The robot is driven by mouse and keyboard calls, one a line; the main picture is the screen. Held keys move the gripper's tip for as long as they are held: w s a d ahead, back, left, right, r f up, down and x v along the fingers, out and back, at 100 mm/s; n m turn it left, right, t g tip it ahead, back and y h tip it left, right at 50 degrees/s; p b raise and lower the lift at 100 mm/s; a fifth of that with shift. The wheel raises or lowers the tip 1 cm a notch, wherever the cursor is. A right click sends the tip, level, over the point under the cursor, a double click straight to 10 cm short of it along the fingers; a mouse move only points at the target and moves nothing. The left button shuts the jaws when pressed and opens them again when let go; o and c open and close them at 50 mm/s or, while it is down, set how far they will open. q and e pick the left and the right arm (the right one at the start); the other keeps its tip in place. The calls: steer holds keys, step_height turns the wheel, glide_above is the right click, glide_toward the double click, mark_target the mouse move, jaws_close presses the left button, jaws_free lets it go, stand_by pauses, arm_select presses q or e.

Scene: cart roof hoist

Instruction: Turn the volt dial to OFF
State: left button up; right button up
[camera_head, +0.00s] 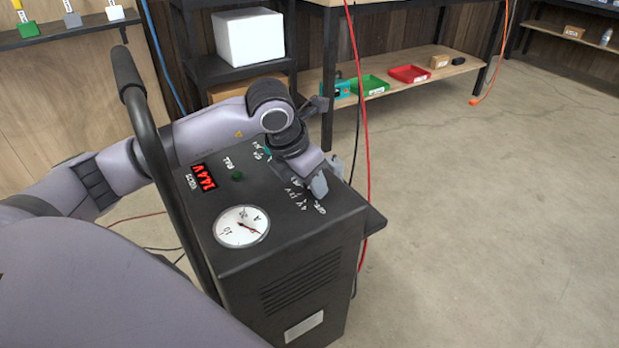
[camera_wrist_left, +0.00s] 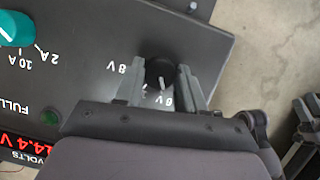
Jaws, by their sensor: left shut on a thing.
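The charger (camera_head: 290,260) is a dark box with a sloped top panel. Its black volt dial (camera_wrist_left: 160,72) shows in the left wrist view with a short white pointer mark, between the two grey fingers of my left gripper (camera_wrist_left: 168,78). The gripper is shut on the dial. Some white voltage marks show around it, partly covered by the fingers. In the head view my left gripper (camera_head: 326,178) is at the panel's right side and hides the dial; white lettering shows beside it.
The panel also bears a red display (camera_head: 204,178) reading 14.4 V, a round ammeter (camera_head: 241,227), a green lamp (camera_head: 237,177) and a teal knob (camera_wrist_left: 14,28). A black handle (camera_head: 160,160) rises at the left. A red cable (camera_head: 364,120) hangs behind. Floor at right is clear.

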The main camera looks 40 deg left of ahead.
arm_select(q)
steer(key=n+y, duration=0.1)
steer(key=n, duration=0.1)
steer(key=n+y, duration=0.1)
steer(key=n, duration=0.2)
steer(key=shift+d, duration=0.2)
steer(key=shift+n+y, duration=0.6)
steer(key=shift+n, duration=1)
arm_select(e)
steer(key=shift+w+a+r, duration=0.1)
steer(key=shift+a+r, duration=0.15)
steer(key=shift+a, duration=0.05)
arm_select(q)
steer(key=shift+n, duration=0.4)
arm_select(e)
steer(key=shift+d, duration=0.1)
arm_select(q)
steer(key=o, duration=1)
steer(key=p+v, duration=0.1)
steer(key=v, duration=0.5)
steer(key=shift+w+d+r, duration=0.15)
steer(key=shift+r, duration=0.4)
arm_select(e)
steer(key=shift+s+d+f, duration=0.25)
steer(key=shift+d+f, duration=0.1)
steer(key=shift+d, duration=0.15)
